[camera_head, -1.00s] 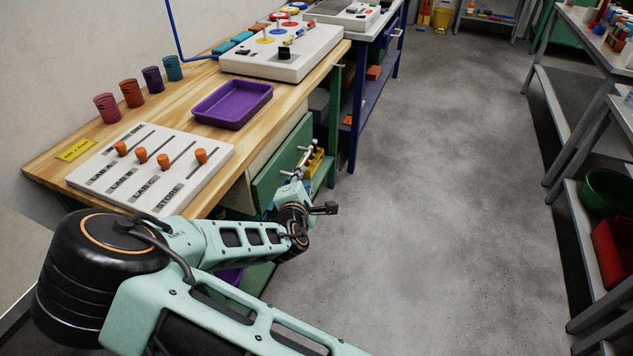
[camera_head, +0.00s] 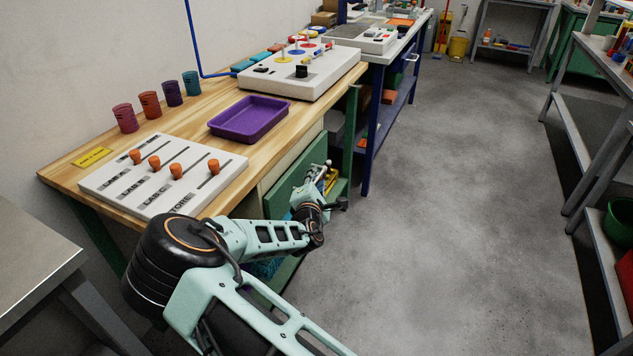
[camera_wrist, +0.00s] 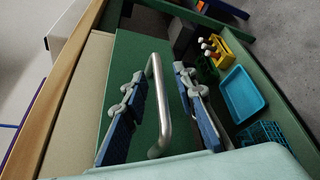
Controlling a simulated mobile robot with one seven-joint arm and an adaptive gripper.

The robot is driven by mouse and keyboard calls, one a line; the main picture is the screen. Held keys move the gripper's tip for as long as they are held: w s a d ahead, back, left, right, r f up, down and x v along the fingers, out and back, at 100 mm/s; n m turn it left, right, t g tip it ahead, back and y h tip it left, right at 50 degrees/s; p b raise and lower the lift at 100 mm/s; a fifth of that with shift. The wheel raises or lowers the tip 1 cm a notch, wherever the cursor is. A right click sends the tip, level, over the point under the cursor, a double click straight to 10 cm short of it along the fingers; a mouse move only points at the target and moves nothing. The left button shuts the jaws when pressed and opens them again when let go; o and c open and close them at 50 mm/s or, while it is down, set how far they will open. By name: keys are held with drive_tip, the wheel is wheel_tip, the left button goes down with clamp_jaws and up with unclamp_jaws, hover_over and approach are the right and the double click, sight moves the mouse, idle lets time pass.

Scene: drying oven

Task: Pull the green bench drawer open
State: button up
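The green bench drawer (camera_head: 283,193) is in the side of the wooden bench, below its top, in the head view. Its green front (camera_wrist: 132,62) fills the middle of the wrist view. A silver bar handle (camera_wrist: 164,110) stands out from that front. My gripper (camera_wrist: 160,90) is open, with one blue-padded finger on each side of the handle and visible gaps to it. In the head view my gripper (camera_head: 318,176) is small and partly hidden by my wrist. I cannot tell from these frames whether the drawer has come out at all.
A purple tray (camera_head: 250,119), a white slider panel (camera_head: 150,192) and several cups stand on the bench (camera_head: 100,165). Low beside the drawer are a yellow crate (camera_wrist: 218,50) and blue tray (camera_wrist: 243,94). A grey table (camera_head: 35,262) is at left.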

drive_tip(key=shift+w, duration=0.1)
clamp_jaws()
drive_tip(key=shift+d, duration=0.1)
idle(0.4)
